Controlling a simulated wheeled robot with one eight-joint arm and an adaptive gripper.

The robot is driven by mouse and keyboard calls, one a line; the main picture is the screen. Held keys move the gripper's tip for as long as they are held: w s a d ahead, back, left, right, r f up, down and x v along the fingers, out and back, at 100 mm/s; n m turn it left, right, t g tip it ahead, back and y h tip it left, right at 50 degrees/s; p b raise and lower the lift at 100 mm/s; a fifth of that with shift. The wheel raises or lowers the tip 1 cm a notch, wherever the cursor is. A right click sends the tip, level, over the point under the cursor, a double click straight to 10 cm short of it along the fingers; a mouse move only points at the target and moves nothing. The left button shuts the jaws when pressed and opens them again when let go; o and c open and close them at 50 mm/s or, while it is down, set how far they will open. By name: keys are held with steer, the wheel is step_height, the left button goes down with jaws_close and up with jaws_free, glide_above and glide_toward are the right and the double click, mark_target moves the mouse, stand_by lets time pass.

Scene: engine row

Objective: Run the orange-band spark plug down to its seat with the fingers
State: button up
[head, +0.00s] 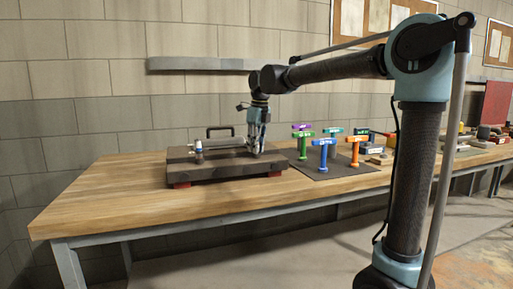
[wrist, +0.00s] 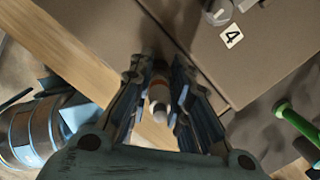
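The spark plug (wrist: 159,93), white with an orange band, stands between my fingers near the edge of the dark engine block in the wrist view. Its lower end is hidden in shadow, so how deep it sits cannot be told. My gripper (wrist: 160,75) has one finger on each side, very close to the plug; whether both touch it is unclear. In the head view my gripper (head: 258,150) points down over the right end of the engine block (head: 215,171), and the plug is hidden there.
A label reading 4 (wrist: 232,36) lies on the block. Several coloured T-handled tools, including a blue one (head: 323,151) and an orange one (head: 355,147), stand right of the block on a dark mat (head: 310,171). The bench's left end is clear.

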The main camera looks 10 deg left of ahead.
steer(key=o, duration=0.4)
steer(key=shift+f, duration=0.2)
steer(key=shift+o, duration=0.2)
steer(key=shift+r, duration=0.2)
